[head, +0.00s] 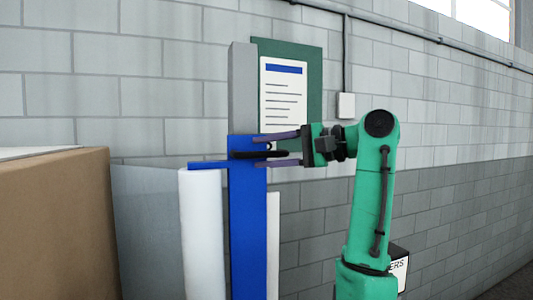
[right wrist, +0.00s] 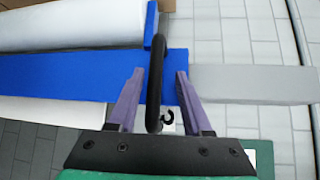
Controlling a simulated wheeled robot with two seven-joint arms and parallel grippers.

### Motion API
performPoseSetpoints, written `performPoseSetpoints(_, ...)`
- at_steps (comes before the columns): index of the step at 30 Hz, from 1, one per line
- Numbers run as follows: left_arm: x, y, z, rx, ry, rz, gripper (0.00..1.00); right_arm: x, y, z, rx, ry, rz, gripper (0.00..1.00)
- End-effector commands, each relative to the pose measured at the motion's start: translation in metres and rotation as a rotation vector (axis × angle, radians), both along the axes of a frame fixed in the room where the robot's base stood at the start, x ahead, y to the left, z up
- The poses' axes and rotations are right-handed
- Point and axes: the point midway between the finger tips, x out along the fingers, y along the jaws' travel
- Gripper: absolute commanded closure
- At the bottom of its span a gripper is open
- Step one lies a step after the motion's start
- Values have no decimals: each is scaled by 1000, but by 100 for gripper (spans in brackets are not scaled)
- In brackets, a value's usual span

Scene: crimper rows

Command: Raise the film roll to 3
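A white film roll (head: 203,230) hangs upright under a blue side arm (head: 208,164) of a blue column (head: 248,225). A grey post (head: 243,90) rises above the blue part. The film roll also shows in the right wrist view (right wrist: 70,25), beside the blue column (right wrist: 70,75). A black handle (head: 260,154) sits at the top of the blue part. My right gripper (head: 275,149) is open, with its purple fingers on either side of the handle (right wrist: 155,60) and a gap visible. No number marks are readable. My left gripper is not in view.
A cardboard box (head: 55,225) stands at the left. A green board with a white sheet (head: 283,95) is on the brick wall behind the post. A second white roll (head: 273,245) stands right of the column. A box with lettering (head: 398,270) is behind my right arm.

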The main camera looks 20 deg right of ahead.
Motion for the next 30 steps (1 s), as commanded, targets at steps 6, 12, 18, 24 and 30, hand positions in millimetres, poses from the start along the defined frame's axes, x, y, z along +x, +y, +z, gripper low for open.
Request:
performPoseSetpoints(6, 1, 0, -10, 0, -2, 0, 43, -8, -10, -2, 0, 0, -2, 50)
performPoseSetpoints(12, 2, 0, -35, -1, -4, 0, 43, -43, -52, 3, 1, -3, -4, 50)
performPoseSetpoints(18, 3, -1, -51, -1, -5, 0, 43, -79, -93, 13, 1, -1, -2, 50)
performPoseSetpoints(24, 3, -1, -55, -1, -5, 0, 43, -93, -110, 19, 0, 1, -1, 50)
performPoseSetpoints(30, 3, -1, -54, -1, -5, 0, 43, -93, -110, 20, 0, 1, 0, 50)
